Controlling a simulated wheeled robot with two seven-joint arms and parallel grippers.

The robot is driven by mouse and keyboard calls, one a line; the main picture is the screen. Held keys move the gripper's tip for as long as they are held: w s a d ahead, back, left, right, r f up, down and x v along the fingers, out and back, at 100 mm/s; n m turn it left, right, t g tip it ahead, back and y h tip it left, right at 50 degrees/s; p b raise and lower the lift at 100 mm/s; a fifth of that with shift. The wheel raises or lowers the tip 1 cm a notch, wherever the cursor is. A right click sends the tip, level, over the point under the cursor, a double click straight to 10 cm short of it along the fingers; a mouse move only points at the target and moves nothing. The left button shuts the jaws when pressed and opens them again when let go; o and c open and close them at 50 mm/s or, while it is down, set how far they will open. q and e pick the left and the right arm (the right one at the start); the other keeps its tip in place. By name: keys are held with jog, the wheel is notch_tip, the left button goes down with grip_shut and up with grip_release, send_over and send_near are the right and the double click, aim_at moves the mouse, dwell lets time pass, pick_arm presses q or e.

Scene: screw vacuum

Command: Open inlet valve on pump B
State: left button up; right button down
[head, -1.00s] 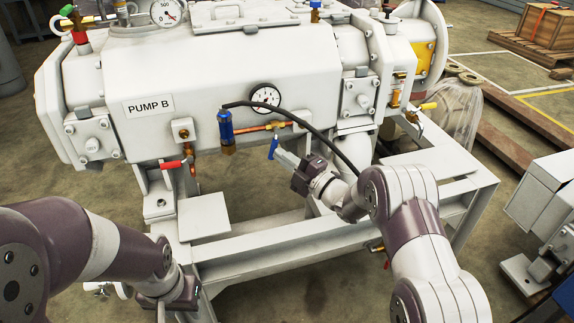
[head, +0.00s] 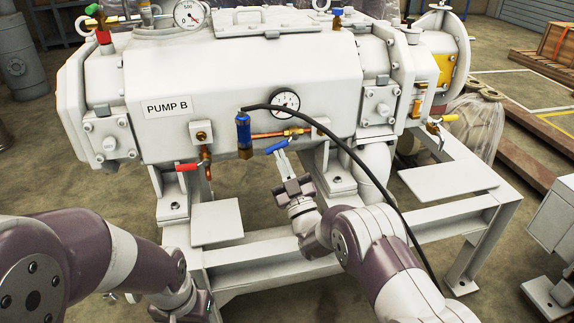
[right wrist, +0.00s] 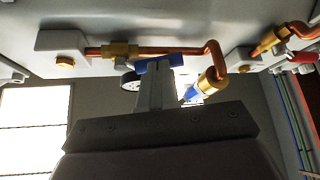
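Pump B (head: 230,85) is a large white housing with a "PUMP B" label. A blue valve handle (head: 277,146) sits under the copper pipe on its front, lying roughly sideways. My right gripper (head: 283,158) reaches up from below, its narrow fingertips at this handle. In the right wrist view, the fingers (right wrist: 156,88) are close together, and the blue handle (right wrist: 142,69) shows on both sides of their tips. Whether they clamp it or only press on it is unclear. My left gripper (head: 190,305) is low at the left, with its fingers out of clear view.
A red-handled valve (head: 187,167) is at the left, and a yellow-handled one (head: 443,119) at the right. A blue cylinder (head: 243,130) and a black hose (head: 345,155) are close to my right arm. A gauge (head: 285,103) is above. The white frame (head: 270,254) lies below.

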jog(key=shift+a+r+m+t+h, duration=0.1)
jog(key=shift+r+m+t+h, duration=0.1)
jog(key=shift+m+h, duration=0.25)
jog(key=shift+r+m+t+h, duration=0.1)
jog(key=shift+m+t+h, duration=0.15)
jog(key=shift+m, duration=0.3)
jog(key=shift+f, duration=0.1)
jog(key=s+d+f+p, duration=0.1)
jog(key=s+d+p, duration=0.3)
jog(key=s, duration=0.9)
jog(key=shift+s+d+f, duration=0.2)
jog(key=shift+d+f, duration=0.1)
jog(key=shift+d, duration=0.55)
